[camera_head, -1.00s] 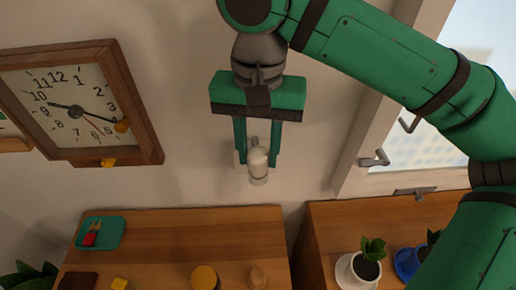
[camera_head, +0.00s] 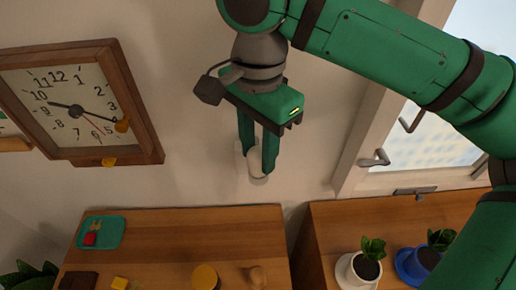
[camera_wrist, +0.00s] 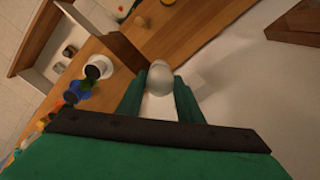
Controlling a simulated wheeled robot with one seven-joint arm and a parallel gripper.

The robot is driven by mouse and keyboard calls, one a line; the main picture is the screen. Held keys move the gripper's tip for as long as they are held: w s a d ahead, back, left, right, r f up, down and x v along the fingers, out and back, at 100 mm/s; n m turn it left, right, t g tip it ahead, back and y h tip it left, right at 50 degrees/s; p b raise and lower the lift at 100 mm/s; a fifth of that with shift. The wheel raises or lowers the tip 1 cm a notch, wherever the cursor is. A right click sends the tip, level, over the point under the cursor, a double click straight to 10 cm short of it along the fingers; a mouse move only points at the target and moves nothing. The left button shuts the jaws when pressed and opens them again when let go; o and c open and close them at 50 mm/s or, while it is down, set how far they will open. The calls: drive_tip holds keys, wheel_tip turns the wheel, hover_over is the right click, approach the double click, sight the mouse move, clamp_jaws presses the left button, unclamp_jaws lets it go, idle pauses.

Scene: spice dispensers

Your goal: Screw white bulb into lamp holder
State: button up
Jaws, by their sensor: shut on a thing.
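My gripper (camera_head: 257,165) hangs from above, close to the wall. It is turned at an angle in the head view, and its two green fingers are shut on the white bulb. The rounded white bulb (camera_wrist: 159,72) shows between the fingertips in the wrist view. In the head view the fingers hide most of it. The pale lamp holder (camera_head: 259,180) is just below the fingertips, by the wall, with part of its white plate beside the left finger. The bulb is over the holder; whether its thread is seated I cannot tell.
A wood-framed clock (camera_head: 76,108) hangs on the wall to the left. Below are a wooden top (camera_head: 165,245) with a green tray (camera_head: 112,234), and a second wooden top (camera_head: 325,215) with potted plants. A window (camera_head: 430,140) is at the right, partly behind my arm.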

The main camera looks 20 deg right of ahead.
drive_tip(key=m, duration=0.5)
drive_tip(key=shift+m, duration=0.6)
drive_tip(key=m, duration=0.4)
drive_tip(key=shift+m, duration=0.4)
drive_tip(key=o, duration=1.1)
drive_tip(key=shift+o, duration=0.2)
wheel_tip(320, 180, up, 11)
drive_tip(key=shift+f, duration=0.2)
drive_tip(key=shift+a, duration=0.1)
